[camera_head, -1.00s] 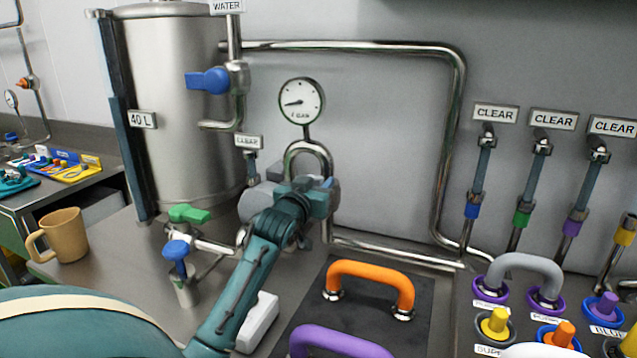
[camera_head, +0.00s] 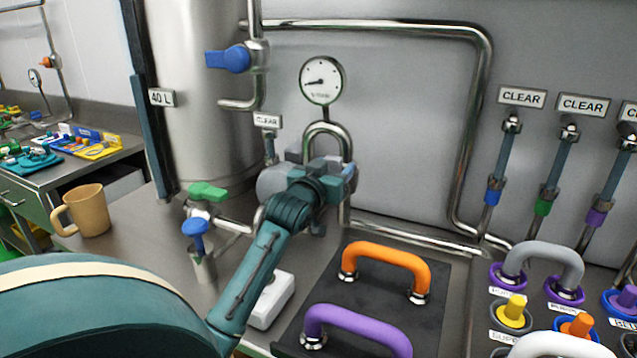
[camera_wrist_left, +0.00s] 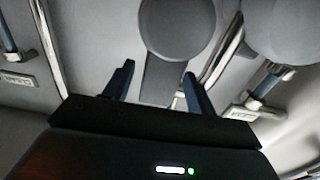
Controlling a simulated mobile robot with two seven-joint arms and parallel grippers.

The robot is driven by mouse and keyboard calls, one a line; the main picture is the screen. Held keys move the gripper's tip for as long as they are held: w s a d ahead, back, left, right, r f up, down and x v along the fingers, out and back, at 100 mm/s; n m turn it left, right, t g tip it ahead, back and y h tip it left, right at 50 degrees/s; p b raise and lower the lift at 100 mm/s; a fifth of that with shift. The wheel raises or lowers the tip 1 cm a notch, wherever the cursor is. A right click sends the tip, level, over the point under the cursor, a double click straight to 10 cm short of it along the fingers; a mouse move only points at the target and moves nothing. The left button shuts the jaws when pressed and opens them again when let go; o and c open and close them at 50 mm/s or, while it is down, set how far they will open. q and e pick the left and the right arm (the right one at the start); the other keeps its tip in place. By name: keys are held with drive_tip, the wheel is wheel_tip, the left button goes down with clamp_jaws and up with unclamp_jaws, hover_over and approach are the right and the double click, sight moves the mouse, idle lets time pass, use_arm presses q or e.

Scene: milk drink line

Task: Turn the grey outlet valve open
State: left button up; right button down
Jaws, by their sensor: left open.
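My left gripper (camera_head: 322,176) is at the pipework below the round gauge and in front of the curved steel pipe. It also shows in the left wrist view (camera_wrist_left: 157,84), with its two fingers apart. A grey part with a round hub and a straight lever, seemingly the grey outlet valve (camera_wrist_left: 160,78), has its lever between the open fingers. I cannot tell whether they touch it. In the head view the gripper hides most of this spot. My right gripper is not in view.
A grey rounded body (camera_head: 273,181) sits just left of the gripper. The steel tank (camera_head: 205,120) has a green valve handle (camera_head: 207,191) and a blue one (camera_head: 228,59). An orange handle (camera_head: 385,262) and a purple handle (camera_head: 355,325) stand on the dark mat. A mug (camera_head: 88,210) is at left.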

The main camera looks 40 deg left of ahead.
use_arm(q)
drive_tip(key=v, duration=1.1)
drive_tip(key=shift+s+b, duration=0.15)
drive_tip(key=shift+b, duration=0.3)
